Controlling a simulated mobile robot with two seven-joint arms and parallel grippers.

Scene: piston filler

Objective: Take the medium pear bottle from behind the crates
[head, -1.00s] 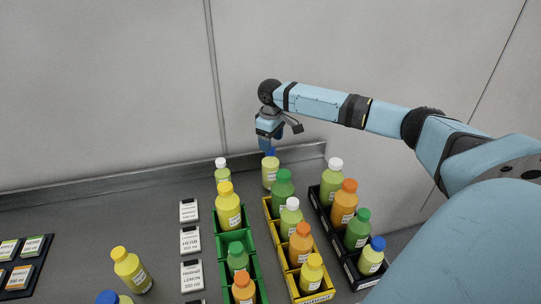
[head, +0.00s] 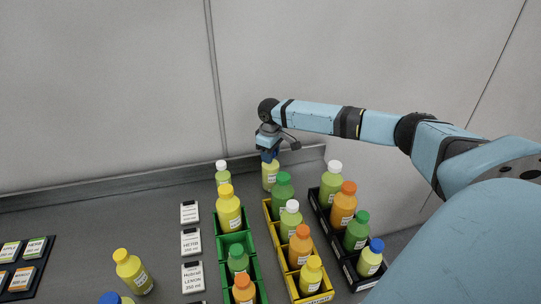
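A light green bottle with a white cap (head: 223,179) stands behind the green crate (head: 251,243). Their labels are too small to read, so I cannot tell which is pear. My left gripper is not in view.
The green, yellow and black crates (head: 343,252) hold several bottles in rows. White label cards (head: 191,242) lie left of the green crate. A yellow bottle (head: 133,272) stands farther left, near a dark label tray (head: 39,270). The back left counter is clear.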

